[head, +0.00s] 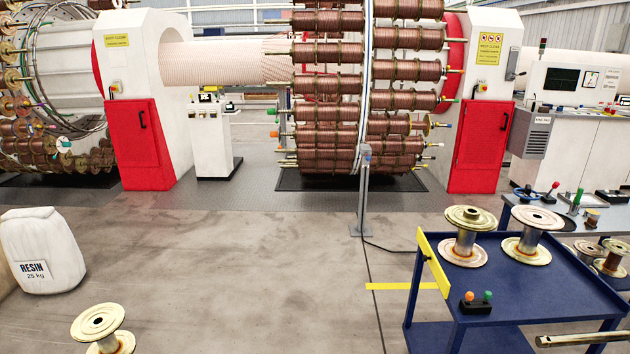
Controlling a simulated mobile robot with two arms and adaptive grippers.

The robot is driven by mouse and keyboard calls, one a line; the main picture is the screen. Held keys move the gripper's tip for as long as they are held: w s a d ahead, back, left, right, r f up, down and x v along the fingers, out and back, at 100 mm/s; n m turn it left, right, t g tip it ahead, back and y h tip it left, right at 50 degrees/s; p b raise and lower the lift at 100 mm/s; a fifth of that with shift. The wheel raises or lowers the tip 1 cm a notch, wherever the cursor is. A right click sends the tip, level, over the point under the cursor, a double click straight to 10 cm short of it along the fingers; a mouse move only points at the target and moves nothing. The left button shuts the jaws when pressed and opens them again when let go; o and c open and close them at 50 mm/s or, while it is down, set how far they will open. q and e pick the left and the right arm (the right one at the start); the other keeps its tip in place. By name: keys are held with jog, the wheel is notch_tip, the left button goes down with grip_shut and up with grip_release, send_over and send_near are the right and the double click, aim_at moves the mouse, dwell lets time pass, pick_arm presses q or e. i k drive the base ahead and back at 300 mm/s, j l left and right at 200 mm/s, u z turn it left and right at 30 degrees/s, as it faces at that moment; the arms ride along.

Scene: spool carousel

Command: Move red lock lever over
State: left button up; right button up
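A small lever with a red knob (554,186) stands tilted on a dark box on the grey bench at the right, behind the blue cart. It is small in the head view, and I cannot tell whether it is the red lock lever. The large carousel (326,110) carries rows of copper-wound spools between two white housings with red doors. Several small coloured tips show at the spool ends, too small to tell as levers. Neither of my grippers is in view.
A blue cart (520,303) with empty metal spools and a small black button box (476,305) stands at the lower right. A resin sack (43,250) and a loose spool (98,322) are at the left. A grey post (364,190) stands before the carousel. The middle floor is clear.

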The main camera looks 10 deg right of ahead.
aim_at(556, 184)
jog(key=i+z, duration=0.2)
jog(key=i, duration=0.65)
jog(key=i+j+z, duration=0.15)
jog(key=i, duration=2.75)
jog(key=i+z, duration=0.75)
jog(key=i, duration=0.3)
jog(key=i+j+z, duration=0.4)
jog(key=i+l+z, duration=0.35)
jog(key=i, duration=0.2)
jog(key=i+z, duration=0.35)
jog(key=i, duration=0.15)
